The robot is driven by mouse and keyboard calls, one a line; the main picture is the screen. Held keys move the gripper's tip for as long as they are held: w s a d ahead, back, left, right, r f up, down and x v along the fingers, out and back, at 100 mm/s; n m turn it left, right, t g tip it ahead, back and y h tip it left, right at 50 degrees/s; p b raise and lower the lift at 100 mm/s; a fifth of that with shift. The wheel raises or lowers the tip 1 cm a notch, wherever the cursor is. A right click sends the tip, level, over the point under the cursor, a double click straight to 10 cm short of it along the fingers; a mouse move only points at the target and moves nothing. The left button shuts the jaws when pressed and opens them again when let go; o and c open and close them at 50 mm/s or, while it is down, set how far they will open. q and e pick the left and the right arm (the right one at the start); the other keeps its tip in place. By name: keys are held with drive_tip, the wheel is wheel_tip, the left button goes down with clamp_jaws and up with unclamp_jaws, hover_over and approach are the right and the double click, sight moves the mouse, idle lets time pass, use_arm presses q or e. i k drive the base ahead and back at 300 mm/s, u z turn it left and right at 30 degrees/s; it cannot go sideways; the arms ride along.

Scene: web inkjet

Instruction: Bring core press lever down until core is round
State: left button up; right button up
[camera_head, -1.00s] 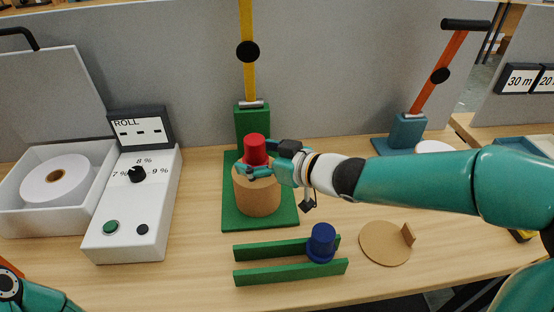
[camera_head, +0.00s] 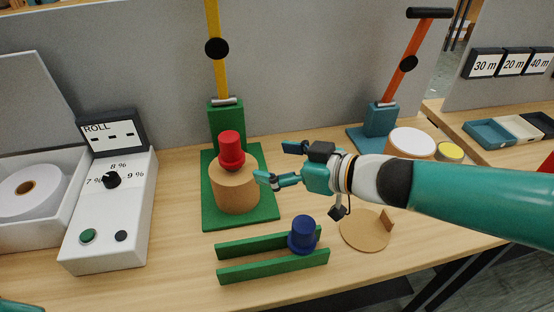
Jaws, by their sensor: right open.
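A tan core (camera_head: 235,189) stands upright on a green base plate (camera_head: 208,213), with a red plug (camera_head: 231,150) on its top. Behind it is a green press post (camera_head: 227,124) with a yellow lever (camera_head: 220,75) standing nearly upright, its top cut off by the frame. A second, teal press (camera_head: 381,122) at the right has an orange lever (camera_head: 405,72) tilted up to the right with a black crossbar. My right gripper (camera_head: 275,163) is open and empty, just right of the core and apart from the plug. My left gripper is out of view.
A blue plug (camera_head: 302,234) sits at the right end of two green rails (camera_head: 270,267) in front. A round tan disc (camera_head: 363,231) lies below my right wrist. A white control box (camera_head: 112,220) and a white tray (camera_head: 72,235) with a roll stand left. A grey panel (camera_head: 300,85) closes the back.

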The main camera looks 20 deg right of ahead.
sight(216, 48)
drive_tip(key=k, duration=1)
